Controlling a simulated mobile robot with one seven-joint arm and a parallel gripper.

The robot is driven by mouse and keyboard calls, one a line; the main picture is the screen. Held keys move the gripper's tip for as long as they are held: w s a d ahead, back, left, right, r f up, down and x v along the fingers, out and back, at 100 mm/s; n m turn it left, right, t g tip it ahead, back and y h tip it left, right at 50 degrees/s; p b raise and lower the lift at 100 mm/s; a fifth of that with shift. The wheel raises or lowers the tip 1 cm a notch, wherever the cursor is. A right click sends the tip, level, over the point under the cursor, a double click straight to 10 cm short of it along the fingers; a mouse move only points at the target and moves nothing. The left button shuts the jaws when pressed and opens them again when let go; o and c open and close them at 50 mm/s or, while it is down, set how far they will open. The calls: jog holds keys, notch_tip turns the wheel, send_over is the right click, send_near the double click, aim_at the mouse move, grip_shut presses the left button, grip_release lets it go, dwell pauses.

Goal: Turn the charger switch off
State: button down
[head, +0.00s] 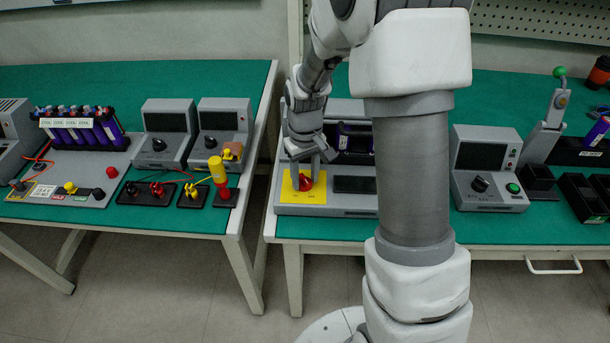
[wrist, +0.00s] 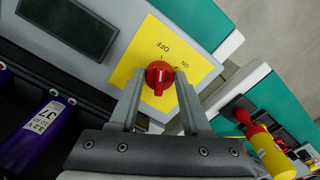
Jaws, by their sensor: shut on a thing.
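The charger switch is a red rotary knob (head: 305,183) on a yellow plate (head: 290,203) at the front left of a grey charger unit (head: 340,210). In the wrist view the red knob (wrist: 159,76) sits on the yellow plate (wrist: 133,58), with the labels OFF and ON beside it. A pale mark shows on the knob; I cannot tell which label it points to. My gripper (head: 308,170) reaches down onto the knob. In the wrist view my gripper (wrist: 160,72) has one finger on each side of the knob and is shut on it.
A dark display panel (wrist: 70,27) lies beside the plate, and a purple cell (wrist: 37,130) stands in the unit's bay. A gap separates this bench from the left bench, where a yellow-handled tool (head: 218,172) stands. Another grey unit (head: 486,165) stands to the right.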

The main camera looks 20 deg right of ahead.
aim_at(305, 180)
jog(key=shift+c, duration=1.8)
grip_release()
notch_tip(305, 180, up, 17)
jog(key=p, duration=0.4)
jog(key=shift+r, duration=0.2)
jog(key=s+r+m+t+p, duration=0.2)
jog(key=s+r+t+p, duration=0.3)
jog(key=s+r, duration=1.2)
jog(key=s+p, duration=0.3)
jog(key=shift+s+m+t, duration=0.15)
jog(key=shift+m+t, duration=0.15)
